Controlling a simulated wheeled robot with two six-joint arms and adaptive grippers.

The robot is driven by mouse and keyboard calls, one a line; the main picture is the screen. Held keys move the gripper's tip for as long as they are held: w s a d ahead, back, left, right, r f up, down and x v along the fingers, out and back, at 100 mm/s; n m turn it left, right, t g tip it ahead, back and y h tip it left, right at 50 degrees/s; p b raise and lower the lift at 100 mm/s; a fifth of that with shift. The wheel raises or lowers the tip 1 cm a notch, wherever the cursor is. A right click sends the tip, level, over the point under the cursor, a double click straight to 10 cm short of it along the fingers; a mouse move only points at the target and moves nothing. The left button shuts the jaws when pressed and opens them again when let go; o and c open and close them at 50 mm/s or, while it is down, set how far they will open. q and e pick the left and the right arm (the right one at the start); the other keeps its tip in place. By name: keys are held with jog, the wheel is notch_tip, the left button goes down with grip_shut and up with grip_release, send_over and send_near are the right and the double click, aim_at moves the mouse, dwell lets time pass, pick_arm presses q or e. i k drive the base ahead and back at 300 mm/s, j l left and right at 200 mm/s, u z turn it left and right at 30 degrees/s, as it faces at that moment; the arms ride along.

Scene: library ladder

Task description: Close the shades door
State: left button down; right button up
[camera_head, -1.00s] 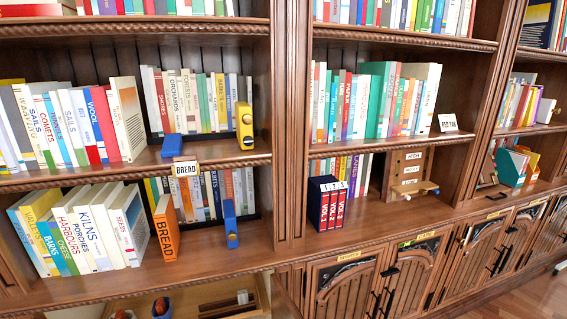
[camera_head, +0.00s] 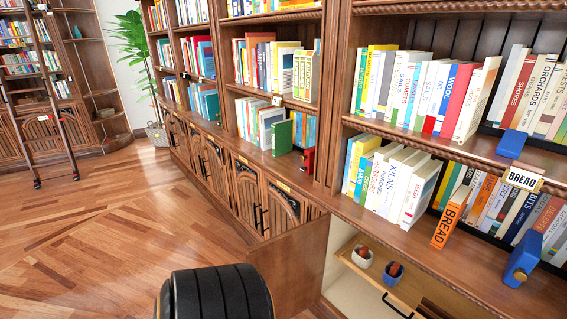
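A cabinet door (camera_head: 290,265) of plain brown wood stands open, swung out from the lower cabinet below the bookshelf. No label can be read on it, so I cannot tell by name whether it is the shades door. The open compartment behind it has a cream inner wall (camera_head: 338,262). Neither of my grippers shows in the head view.
A wooden drawer (camera_head: 408,290) stands in the open compartment, holding two small pots (camera_head: 363,256). A black ribbed cylinder (camera_head: 222,295), possibly mine, is left of the door. Shut cabinet doors (camera_head: 245,190) run farther left. The wood floor (camera_head: 110,240) is clear. A ladder (camera_head: 38,135) stands far left.

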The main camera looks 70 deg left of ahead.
aim_at(291, 263)
jog(key=k+j, duration=0.15)
jog(key=j, duration=0.25)
jog(key=k+j+z, duration=0.1)
jog(key=j, duration=0.35)
jog(key=k+j, duration=0.2)
jog(key=j, duration=0.2)
jog(key=k+j+z, duration=0.1)
jog(key=j, duration=0.35)
jog(key=k+j, duration=0.2)
jog(key=j, duration=0.2)
jog(key=k+j+z, duration=0.1)
jog(key=j, duration=0.3)
jog(key=j+z, duration=0.15)
jog(key=j, duration=1.2)
